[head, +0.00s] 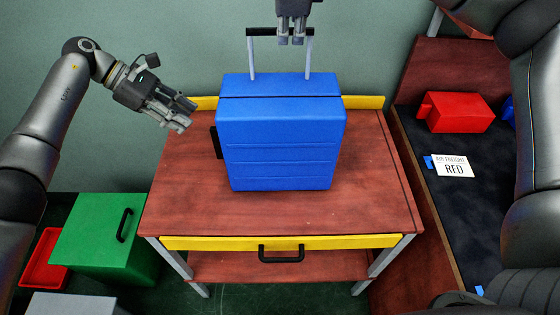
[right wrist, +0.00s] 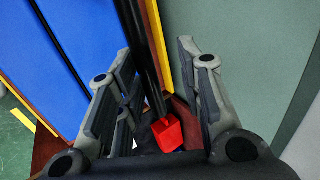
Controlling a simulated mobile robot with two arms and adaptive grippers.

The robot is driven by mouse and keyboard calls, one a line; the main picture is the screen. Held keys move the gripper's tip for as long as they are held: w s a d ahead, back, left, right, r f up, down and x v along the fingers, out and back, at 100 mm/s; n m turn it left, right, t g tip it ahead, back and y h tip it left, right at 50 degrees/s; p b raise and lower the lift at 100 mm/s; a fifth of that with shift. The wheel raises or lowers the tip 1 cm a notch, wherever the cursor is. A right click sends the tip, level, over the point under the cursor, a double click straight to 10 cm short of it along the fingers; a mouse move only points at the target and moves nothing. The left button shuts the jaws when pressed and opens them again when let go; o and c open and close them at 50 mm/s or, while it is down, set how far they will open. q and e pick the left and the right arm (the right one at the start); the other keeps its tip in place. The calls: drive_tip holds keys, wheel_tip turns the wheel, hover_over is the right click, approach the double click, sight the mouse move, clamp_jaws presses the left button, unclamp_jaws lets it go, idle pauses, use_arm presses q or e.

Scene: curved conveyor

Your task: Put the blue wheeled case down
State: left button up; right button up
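The blue wheeled case (head: 281,140) stands upright on the red-brown table (head: 370,210), with no clear gap beneath it. Its pull handle (head: 262,32) is raised on two pale rods. My right gripper (head: 291,42) is at the handle's black bar, above the case. In the right wrist view its fingers (right wrist: 160,95) are spread apart, with the dark bar (right wrist: 139,50) running between them; I see no finger closed on it. My left gripper (head: 181,114) is open and empty, to the left of the case and apart from it.
Yellow strips (head: 362,102) edge the table's back. A green box (head: 95,235) and red tray (head: 45,262) are at lower left. On the right, a dark conveyor (head: 440,210) carries a red case (head: 458,112) and a sign reading RED (head: 454,167). The table front is clear.

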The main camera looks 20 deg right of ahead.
drive_tip(key=shift+r, duration=0.15)
use_arm(q)
drive_tip(key=v, duration=0.3)
drive_tip(key=shift+a+r, duration=0.2)
drive_tip(key=shift+r, duration=0.05)
use_arm(e)
drive_tip(key=v, duration=1.1)
drive_tip(key=shift+s+r, duration=0.2)
drive_tip(key=shift+r, duration=0.1)
